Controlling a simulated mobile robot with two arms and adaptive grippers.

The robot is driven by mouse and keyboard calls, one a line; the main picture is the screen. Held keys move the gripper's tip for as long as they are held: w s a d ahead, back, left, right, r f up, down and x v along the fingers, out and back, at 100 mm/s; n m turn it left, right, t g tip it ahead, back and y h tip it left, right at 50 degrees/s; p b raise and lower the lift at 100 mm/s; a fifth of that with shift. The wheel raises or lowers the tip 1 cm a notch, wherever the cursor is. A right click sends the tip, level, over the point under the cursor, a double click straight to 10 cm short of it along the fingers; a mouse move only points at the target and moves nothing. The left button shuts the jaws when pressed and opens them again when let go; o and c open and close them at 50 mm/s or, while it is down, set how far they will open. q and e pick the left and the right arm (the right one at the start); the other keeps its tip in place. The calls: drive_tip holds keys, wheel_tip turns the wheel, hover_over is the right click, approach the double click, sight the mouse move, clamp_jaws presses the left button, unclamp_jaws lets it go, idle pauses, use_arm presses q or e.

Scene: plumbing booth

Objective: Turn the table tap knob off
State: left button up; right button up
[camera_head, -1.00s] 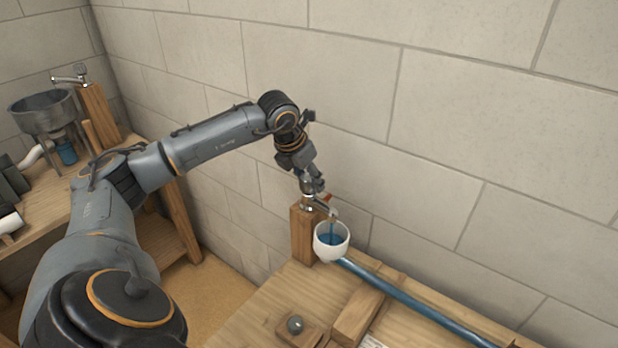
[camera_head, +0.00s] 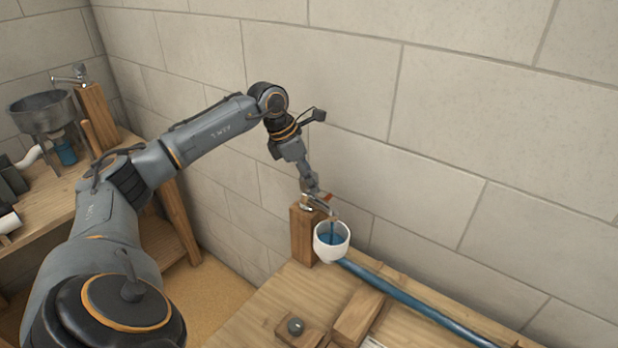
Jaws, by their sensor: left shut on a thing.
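The table tap (camera_head: 329,209) is a small metal tap on a wooden post (camera_head: 303,236) at the back of the near table. A small red part (camera_head: 327,198) shows beside its top. My left gripper (camera_head: 312,194) reaches down from above and is shut on the tap knob, which its fingers mostly hide. A white cup (camera_head: 332,250) with blue liquid (camera_head: 331,238) in it is under the spout. A blue stream appears to run from the spout into the cup. My right gripper is not in view.
A blue pipe (camera_head: 415,304) runs from near the cup to the lower right. A second tap (camera_head: 70,78) and metal basin (camera_head: 43,113) stand at left. A block wall is close behind.

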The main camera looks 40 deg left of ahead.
use_arm(q)
drive_tip(key=m+h, duration=0.1)
drive_tip(key=m, duration=0.2)
drive_tip(key=shift+m+g+p, duration=0.3)
drive_tip(key=shift+m+g, duration=0.1)
drive_tip(key=shift+m+g+h, duration=0.4)
drive_tip(key=shift+m+g, duration=0.3)
drive_tip(key=shift+m, duration=1.2)
drive_tip(key=o, duration=1.2)
drive_tip(key=shift+c, duration=0.2)
drive_tip(key=v, duration=1.2)
